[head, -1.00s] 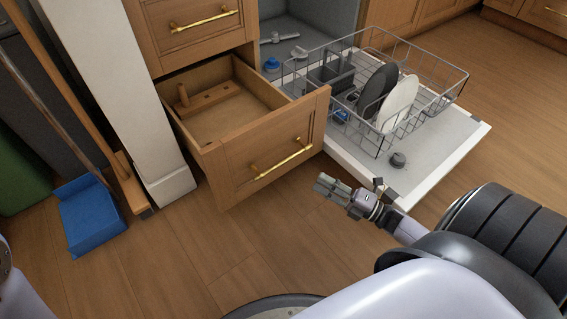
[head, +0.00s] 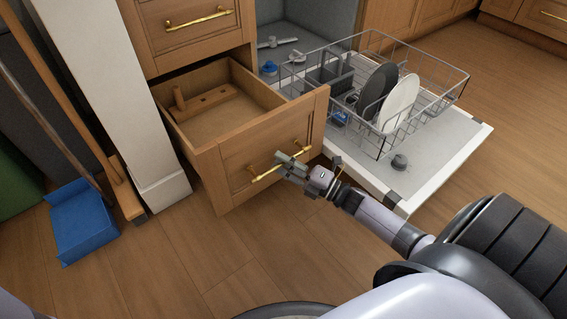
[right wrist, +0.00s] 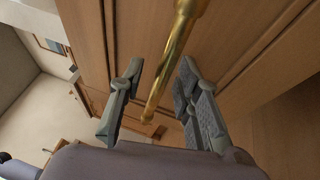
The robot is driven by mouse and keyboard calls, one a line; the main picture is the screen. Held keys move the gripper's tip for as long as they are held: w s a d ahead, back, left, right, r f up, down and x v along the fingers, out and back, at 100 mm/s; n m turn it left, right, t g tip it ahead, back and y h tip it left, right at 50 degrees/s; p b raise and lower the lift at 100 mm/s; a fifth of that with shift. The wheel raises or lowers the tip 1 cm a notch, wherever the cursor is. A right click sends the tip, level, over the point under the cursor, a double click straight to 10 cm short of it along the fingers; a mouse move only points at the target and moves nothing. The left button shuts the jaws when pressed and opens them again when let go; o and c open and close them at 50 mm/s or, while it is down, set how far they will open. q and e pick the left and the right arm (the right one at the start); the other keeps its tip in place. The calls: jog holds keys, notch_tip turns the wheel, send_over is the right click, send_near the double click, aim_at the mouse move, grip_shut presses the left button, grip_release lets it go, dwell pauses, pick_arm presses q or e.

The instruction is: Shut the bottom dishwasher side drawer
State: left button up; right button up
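The bottom drawer (head: 236,165) beside the dishwasher is pulled well out, with a wooden piece (head: 204,103) inside. Its brass handle bar (head: 262,174) runs across the front. My right gripper (head: 283,158) is at the right part of this handle in the head view. In the right wrist view, the gripper (right wrist: 155,100) is open, with the brass bar (right wrist: 170,60) running between its two fingers. I see no clear contact between the fingers and the bar. My left gripper is not in view.
The dishwasher door (head: 440,145) hangs open right of the drawer, under a wire rack (head: 430,105) with a dark plate (head: 377,90) and a white plate (head: 400,103). A blue dustpan (head: 80,220) lies on the floor at left. An upper drawer (head: 190,35) is above.

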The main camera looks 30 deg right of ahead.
jog(key=shift+c, duration=0.2)
grip_shut()
dwell(0.6)
